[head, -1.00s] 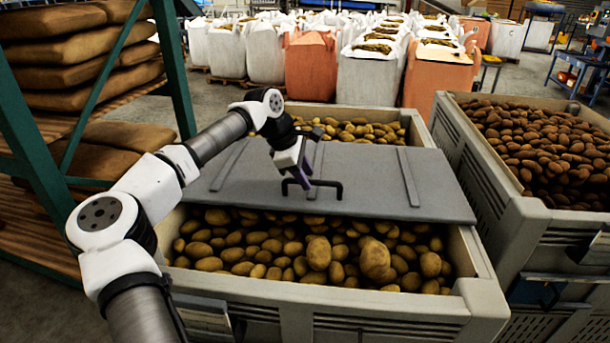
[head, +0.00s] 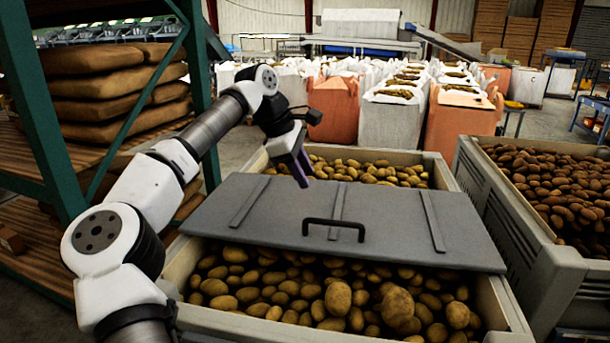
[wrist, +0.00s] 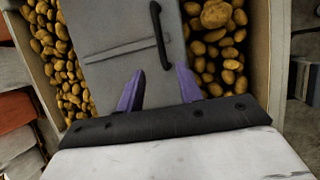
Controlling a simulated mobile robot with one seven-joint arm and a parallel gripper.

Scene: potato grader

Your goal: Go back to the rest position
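My gripper (head: 300,170) is raised above the back part of the grey lid in the head view, clear of the black handle. In the wrist view its two purple fingers (wrist: 162,92) stand apart with nothing between them. The grey lid (head: 390,212) lies across the middle of a crate (head: 400,334) of potatoes. Its black handle (head: 334,226) is on the front half, and it also shows in the wrist view (wrist: 160,35). Potatoes show in front of the lid and behind it.
A second crate (head: 540,258) of darker potatoes stands at the right. A green rack (head: 40,130) with filled sacks (head: 120,90) is close on the left, near my arm. Large white and orange bags (head: 390,122) stand behind the crate. There is open air above the lid.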

